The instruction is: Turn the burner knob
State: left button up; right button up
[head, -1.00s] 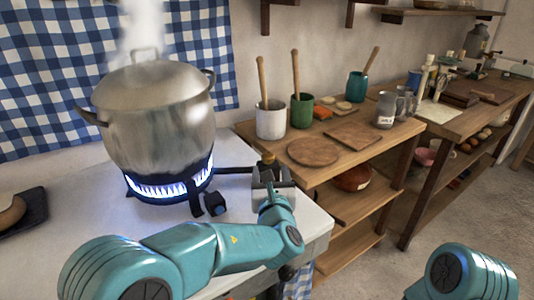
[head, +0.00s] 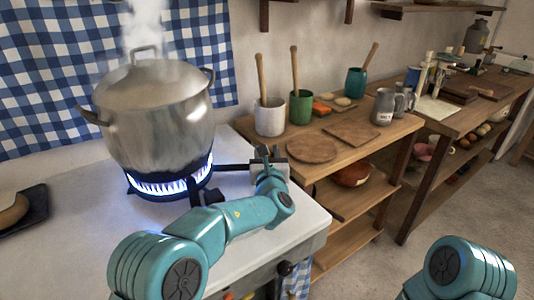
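The lit burner (head: 168,188) has blue flames under a large steaming metal pot (head: 158,115). A dark pipe (head: 232,168) runs right from the burner to a grey valve block (head: 283,167). The brass knob that showed on top of this block earlier is now hidden by my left gripper (head: 268,155). The gripper's dark fingers are at the knob's place; I cannot tell whether they touch it or how far apart they are. My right arm shows at the bottom right; its gripper is out of view.
The white stove top (head: 90,240) is clear in front of the pot. A dark tray (head: 30,210) lies at its left. A black knob (head: 285,268) is on the stove's front. A wooden shelf table (head: 345,155) with pots and boards stands to the right.

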pick_arm(q)
jog(key=shift+d+r+n+g+y+p, duration=0.15)
jog(key=shift+n+y+p, duration=0.35)
jog(key=shift+y, duration=0.3)
jog(key=shift+d+r+n+g+y+p, duration=0.15)
jog(key=shift+n+y+p, duration=0.35)
jog(key=shift+y, duration=0.3)
jog(key=n+y, duration=0.1)
jog(key=y+p, duration=0.1)
jog(key=shift+a+n+g+y, duration=0.2)
jog(key=shift+n+g+y, duration=0.1)
jog(key=shift+n+g, duration=0.1)
jog(key=shift+a+f+n+g+y+p, duration=0.15)
jog(key=shift+n+g+y+p, duration=0.2)
jog(key=shift+y, duration=0.25)
jog(key=o, duration=1)
jog(key=shift+c, duration=0.2)
jog(key=shift+f, duration=0.15)
